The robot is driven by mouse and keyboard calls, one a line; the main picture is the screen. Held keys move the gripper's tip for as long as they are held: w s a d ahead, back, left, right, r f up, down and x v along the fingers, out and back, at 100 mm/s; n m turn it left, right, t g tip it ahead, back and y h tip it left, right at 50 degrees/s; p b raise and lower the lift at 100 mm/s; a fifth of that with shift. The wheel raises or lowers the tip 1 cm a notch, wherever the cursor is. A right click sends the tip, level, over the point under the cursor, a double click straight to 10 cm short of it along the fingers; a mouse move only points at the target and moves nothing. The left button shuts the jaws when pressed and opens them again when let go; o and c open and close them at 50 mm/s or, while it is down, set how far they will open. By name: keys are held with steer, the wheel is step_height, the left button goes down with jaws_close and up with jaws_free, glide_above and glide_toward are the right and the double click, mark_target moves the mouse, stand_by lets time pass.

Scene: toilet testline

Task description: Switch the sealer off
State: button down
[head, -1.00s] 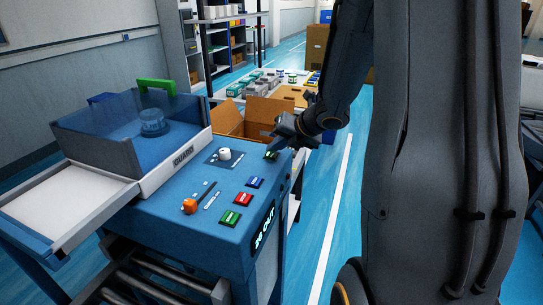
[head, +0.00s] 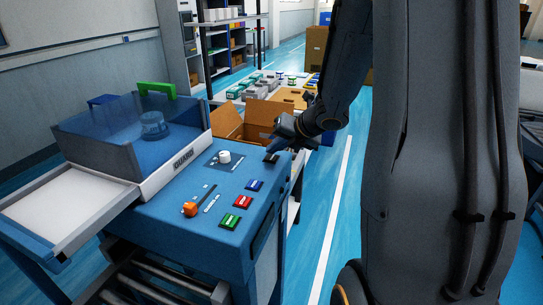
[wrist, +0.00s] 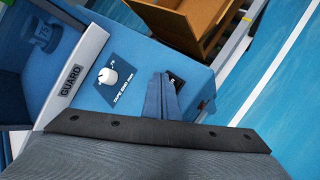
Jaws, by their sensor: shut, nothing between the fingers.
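The sealer is the blue machine (head: 170,240) at left and centre in the head view. Its rocker switch (head: 270,159) sits at the far right corner of the top and looks dark. The display (head: 263,230) on its front edge is dark too. My gripper (head: 275,151) is shut and empty, with its fingertips at the switch; I cannot tell whether they touch it. In the wrist view the shut fingers (wrist: 162,96) cover most of the switch, and only a dark sliver (wrist: 175,82) shows beside them.
Blue (head: 255,185), red (head: 243,202) and green (head: 230,221) buttons line the top's right side. A white knob (head: 224,157) and an orange-handled slider (head: 190,209) lie left of them. The guard (head: 130,145) is at left. An open carton (head: 263,112) stands behind.

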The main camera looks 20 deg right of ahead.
mark_target(275, 159)
steer(key=shift+r, duration=0.1)
step_height(275, 159, up, 6)
steer(key=p, duration=0.5)
stand_by(0.7)
